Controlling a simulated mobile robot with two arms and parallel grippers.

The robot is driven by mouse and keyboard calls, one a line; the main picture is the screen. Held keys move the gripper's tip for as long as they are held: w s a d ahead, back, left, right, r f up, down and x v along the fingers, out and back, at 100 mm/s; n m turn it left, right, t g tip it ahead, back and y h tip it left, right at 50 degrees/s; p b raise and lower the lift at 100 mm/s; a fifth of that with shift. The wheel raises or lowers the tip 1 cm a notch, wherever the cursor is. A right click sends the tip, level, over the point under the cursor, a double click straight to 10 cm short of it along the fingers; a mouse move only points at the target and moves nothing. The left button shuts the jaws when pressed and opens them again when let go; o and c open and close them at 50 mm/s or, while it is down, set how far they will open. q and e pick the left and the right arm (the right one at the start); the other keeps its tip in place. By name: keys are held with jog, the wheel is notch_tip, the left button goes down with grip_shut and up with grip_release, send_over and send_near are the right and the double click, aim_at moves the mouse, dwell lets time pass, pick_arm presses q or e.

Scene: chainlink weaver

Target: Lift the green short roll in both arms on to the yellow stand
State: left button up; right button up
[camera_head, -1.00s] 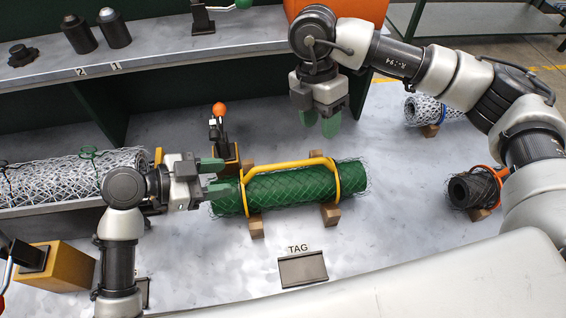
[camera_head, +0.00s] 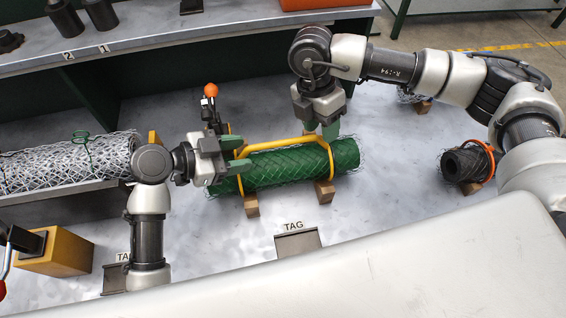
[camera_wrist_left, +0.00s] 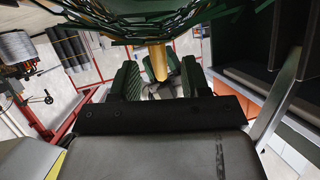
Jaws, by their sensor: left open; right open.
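The green short roll (camera_head: 285,168) of mesh lies on small wooden blocks on the floor, with a yellow handle frame (camera_head: 275,145) around it. My left gripper (camera_head: 240,156) is open at the roll's left end, by the frame's left band. In the left wrist view, the roll's mesh (camera_wrist_left: 150,20) is above my open fingers (camera_wrist_left: 160,78), and a yellow bar (camera_wrist_left: 158,62) shows between them. My right gripper (camera_head: 320,130) is open, pointing down just above the frame's right corner; contact cannot be told. A yellow block (camera_head: 60,252) stands at lower left; whether it is the yellow stand is unclear.
A grey mesh roll (camera_head: 70,165) lies on a shelf at left. A clamp with an orange knob (camera_head: 211,90) stands behind the green roll. A dark roll (camera_head: 466,165) lies at right. A TAG plate (camera_head: 298,243) lies in front. A bench (camera_head: 150,45) runs behind.

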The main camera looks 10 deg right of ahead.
pick_arm(q)
jog(key=shift+x, duration=1.05)
pick_arm(e)
jog(key=shift+x, duration=1.5)
pick_arm(q)
grip_shut()
pick_arm(e)
grip_shut()
pick_arm(q)
jog(key=shift+w+a, duration=0.1)
pick_arm(e)
jog(key=shift+a, duration=0.1)
